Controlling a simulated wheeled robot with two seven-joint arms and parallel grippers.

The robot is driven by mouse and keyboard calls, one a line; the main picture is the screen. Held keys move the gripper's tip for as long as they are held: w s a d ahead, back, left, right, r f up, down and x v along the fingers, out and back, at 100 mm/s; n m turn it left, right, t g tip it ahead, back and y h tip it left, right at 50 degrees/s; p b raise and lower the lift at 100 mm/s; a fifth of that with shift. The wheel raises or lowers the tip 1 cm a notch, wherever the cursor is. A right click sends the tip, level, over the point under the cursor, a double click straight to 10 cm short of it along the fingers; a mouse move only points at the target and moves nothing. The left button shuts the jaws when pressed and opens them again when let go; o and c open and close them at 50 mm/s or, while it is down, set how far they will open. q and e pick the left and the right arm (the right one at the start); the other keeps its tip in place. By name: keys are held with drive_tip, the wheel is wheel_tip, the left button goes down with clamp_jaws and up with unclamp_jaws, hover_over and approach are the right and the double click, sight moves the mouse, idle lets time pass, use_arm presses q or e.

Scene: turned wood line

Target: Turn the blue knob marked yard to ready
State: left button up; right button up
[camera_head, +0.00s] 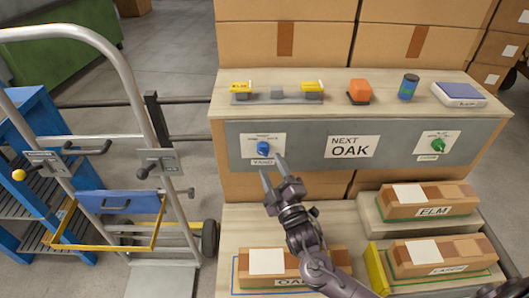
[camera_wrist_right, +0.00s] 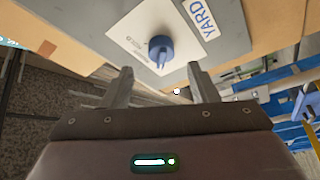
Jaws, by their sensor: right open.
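The blue knob (camera_head: 263,147) sits on a white plate on the grey front panel (camera_head: 305,140), above a label reading YARD (camera_head: 263,162). My right gripper (camera_head: 272,170) is open and empty, just below and in front of the knob. In the right wrist view its two fingers (camera_wrist_right: 162,85) are apart, and the knob lies beyond the gap between their tips, not visibly touched. My left gripper is not in view.
A green knob (camera_head: 438,145) is on the panel's right, and a NEXT OAK sign (camera_head: 352,147) is between. Several items, including an orange block (camera_head: 359,90), stand on the shelf above. Boxes marked ELM (camera_head: 430,200) and others lie below. A hand truck (camera_head: 130,130) stands left.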

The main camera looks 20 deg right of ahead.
sight(265, 155)
drive_tip(key=x, duration=0.4)
drive_tip(key=shift+w, duration=0.6)
drive_tip(key=c, duration=1)
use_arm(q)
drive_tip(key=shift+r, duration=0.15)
